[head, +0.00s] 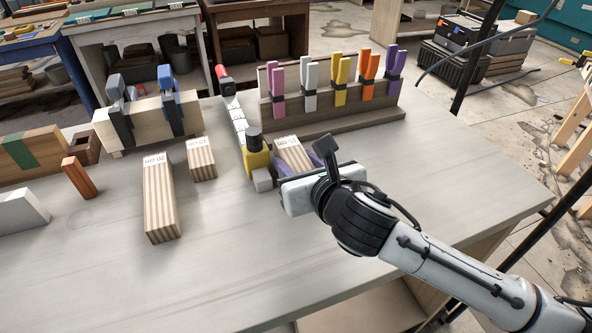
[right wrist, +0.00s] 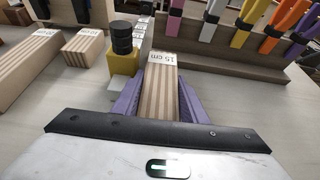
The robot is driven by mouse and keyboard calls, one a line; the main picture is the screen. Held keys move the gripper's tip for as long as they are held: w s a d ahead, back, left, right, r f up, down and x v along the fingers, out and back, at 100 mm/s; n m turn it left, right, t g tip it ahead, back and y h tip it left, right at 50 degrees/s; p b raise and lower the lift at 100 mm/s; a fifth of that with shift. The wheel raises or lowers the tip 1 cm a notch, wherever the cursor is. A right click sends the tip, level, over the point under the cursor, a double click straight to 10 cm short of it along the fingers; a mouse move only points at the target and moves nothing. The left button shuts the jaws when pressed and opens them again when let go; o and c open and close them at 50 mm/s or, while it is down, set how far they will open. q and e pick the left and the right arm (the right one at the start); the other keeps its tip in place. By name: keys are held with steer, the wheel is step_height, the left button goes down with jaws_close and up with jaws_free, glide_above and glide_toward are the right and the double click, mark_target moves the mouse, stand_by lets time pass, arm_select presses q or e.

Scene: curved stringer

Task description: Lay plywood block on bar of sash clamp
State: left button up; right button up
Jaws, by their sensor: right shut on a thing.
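A plywood block marked 15 cm (head: 293,153) is held between the purple fingers of my right gripper (head: 298,168). The block also shows in the right wrist view (right wrist: 160,88), label end pointing away and striped edge lines running lengthwise. The sash clamp (head: 238,122) lies on the bench with a pale bar, a red far end, and a yellow near head with a black knob. Its yellow head (right wrist: 122,80) is just left of the block. The block is beside the clamp; whether it touches the bench or clamp is unclear. My left gripper is not in view.
Plywood blocks marked 20 cm (head: 162,200) and 10 cm (head: 202,160) lie left of the clamp. A wooden rack (head: 335,118) with several coloured spring clamps stands behind the held block. A reddish block (head: 78,177) lies further left. The bench front is clear.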

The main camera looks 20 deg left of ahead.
steer(key=shift+f, duration=1)
steer(key=shift+f, duration=0.2)
steer(key=o, duration=0.9)
steer(key=shift+c, duration=0.2)
